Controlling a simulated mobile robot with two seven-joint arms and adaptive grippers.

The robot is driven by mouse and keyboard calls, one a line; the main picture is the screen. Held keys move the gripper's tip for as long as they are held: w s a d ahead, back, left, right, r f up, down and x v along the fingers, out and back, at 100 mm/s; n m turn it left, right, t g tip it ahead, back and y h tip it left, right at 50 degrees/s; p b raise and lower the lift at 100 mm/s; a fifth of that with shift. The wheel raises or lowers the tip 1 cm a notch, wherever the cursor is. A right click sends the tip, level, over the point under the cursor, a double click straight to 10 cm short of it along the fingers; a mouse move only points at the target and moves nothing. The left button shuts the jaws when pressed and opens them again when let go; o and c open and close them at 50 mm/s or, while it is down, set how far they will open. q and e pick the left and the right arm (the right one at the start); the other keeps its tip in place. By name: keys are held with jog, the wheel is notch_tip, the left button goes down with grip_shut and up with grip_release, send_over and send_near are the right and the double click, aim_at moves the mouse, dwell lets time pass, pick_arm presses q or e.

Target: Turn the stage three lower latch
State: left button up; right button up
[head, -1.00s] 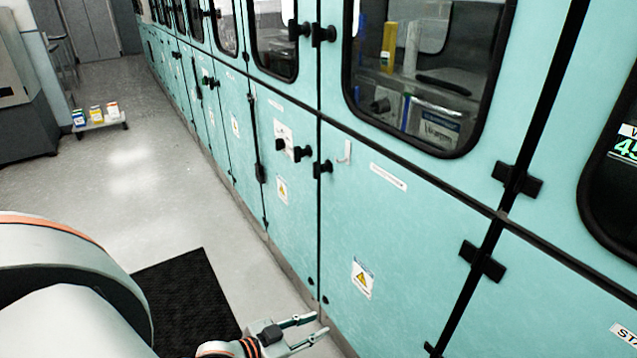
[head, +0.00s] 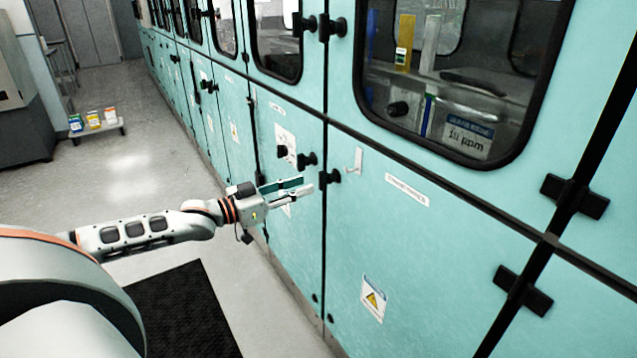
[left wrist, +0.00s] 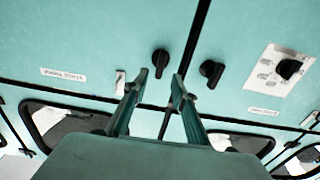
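Two black latch knobs sit on either side of a dark vertical door seam on the teal cabinet. The right knob (head: 330,175) is beside a pale hook; the left knob (head: 306,160) is near a dial plate. The labels are too small to tell which is stage three. My left gripper (head: 307,185) is open and empty, its fingers raised close to the knobs. In the left wrist view its fingertips (left wrist: 160,77) flank empty space, with the hook-side knob (left wrist: 160,62) just beyond and the dial-side knob (left wrist: 211,72) to the right. Contact cannot be told. My right gripper is not in view.
The pale hook (head: 355,160) sticks out right of the knobs. The dial (head: 283,151) is on the left panel. Upper windows line the cabinet. A black mat (head: 180,315) lies on the floor. A low cart (head: 98,130) with boxes stands far left.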

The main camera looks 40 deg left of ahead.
aim_at(319, 180)
pick_arm(q)
jog(key=shift+b+x, duration=0.8)
jog(key=shift+x, duration=2.2)
grip_shut()
